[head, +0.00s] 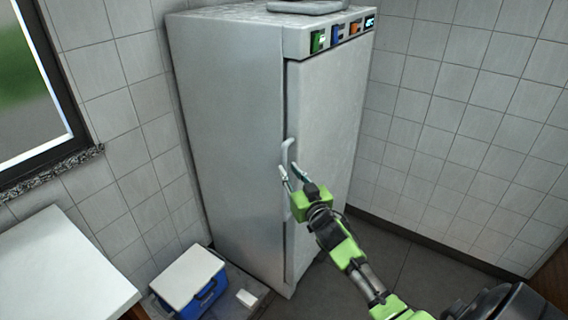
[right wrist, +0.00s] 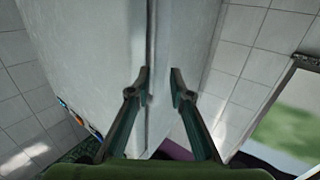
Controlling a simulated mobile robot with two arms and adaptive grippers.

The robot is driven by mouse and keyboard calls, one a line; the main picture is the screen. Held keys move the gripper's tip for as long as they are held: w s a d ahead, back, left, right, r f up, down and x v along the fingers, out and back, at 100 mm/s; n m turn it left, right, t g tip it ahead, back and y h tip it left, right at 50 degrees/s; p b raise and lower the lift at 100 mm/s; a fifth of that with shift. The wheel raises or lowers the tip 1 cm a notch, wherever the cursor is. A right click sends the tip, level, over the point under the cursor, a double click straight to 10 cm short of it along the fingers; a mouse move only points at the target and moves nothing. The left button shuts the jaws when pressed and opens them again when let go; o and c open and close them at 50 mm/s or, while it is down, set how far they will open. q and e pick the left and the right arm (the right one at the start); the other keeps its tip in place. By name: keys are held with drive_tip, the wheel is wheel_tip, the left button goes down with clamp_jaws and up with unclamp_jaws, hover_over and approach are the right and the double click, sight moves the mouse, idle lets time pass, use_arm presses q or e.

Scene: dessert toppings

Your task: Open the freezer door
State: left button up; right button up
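The freezer is a tall grey cabinet (head: 230,130) in the head view. Its door (head: 328,110) faces right and looks shut, with a dark seam along its near edge. A pale vertical handle (head: 288,152) sits near that edge. My right gripper (head: 291,171) is at the handle's height, fingers apart, one on each side of its lower part in the picture. I cannot tell whether it touches the handle. In the right wrist view the right gripper (right wrist: 159,74) is open in front of the freezer (right wrist: 105,50), its edge line between the fingers. My left gripper is not in view.
A blue cooler with a white lid (head: 190,278) stands on the floor left of the freezer, with a small white item (head: 246,298) beside it. A white table (head: 55,270) is at the lower left. Floor right of the freezer (head: 400,262) is clear up to the tiled wall.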

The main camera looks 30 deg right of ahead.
sight(286, 165)
drive_tip(key=shift+w+d, duration=0.25)
drive_tip(key=shift+w, duration=0.9)
drive_tip(key=shift+w+d, duration=0.2)
drive_tip(key=shift+w, duration=0.9)
clamp_jaws()
drive_tip(key=shift+s, duration=0.1)
